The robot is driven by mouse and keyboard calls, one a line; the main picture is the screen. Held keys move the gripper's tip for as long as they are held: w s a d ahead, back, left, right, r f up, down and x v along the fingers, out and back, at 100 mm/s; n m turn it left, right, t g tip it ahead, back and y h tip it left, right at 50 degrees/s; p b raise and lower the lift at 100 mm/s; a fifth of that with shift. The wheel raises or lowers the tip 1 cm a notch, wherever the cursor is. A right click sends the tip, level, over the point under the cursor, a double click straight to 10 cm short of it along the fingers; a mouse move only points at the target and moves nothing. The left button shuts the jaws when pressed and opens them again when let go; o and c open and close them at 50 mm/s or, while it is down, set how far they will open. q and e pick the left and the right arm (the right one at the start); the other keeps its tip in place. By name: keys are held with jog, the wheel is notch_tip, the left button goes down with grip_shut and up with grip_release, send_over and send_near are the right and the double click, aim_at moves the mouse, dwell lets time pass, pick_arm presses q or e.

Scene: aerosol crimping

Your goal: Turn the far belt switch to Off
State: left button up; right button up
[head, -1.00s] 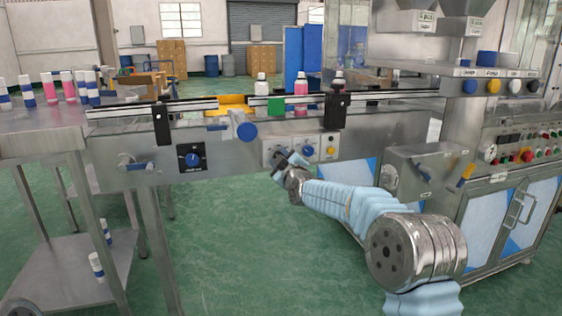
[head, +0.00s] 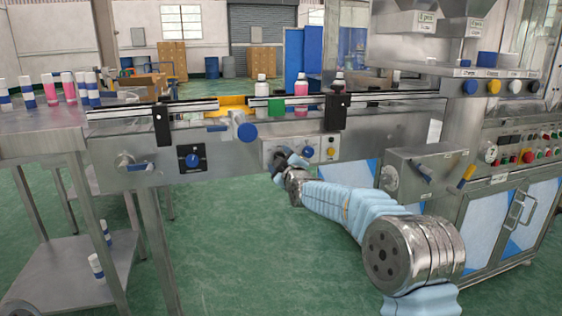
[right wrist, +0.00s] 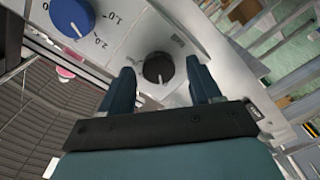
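The far belt switch looks to be the black knob (right wrist: 158,68) on a light grey panel in the right wrist view. My right gripper (right wrist: 161,72) is open, with one fingertip on each side of this knob and gaps visible between; whether the fingers reach past its face is unclear. In the head view my right gripper (head: 281,160) is at the left part of the small control panel (head: 320,143) on the conveyor's front and hides the knob there. My left gripper is not in view.
A blue dial (right wrist: 72,17) with number marks sits beside the black knob; it also shows in the head view (head: 309,151), near a yellow button (head: 331,152). Bottles (head: 301,92) stand on the conveyor above. Another blue switch (head: 192,161) is further left.

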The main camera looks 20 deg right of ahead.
jog(key=s+b, duration=0.2)
jog(key=s, duration=1.2)
jog(key=shift+d, duration=0.25)
jog(key=shift+w, duration=0.1)
dwell(0.6)
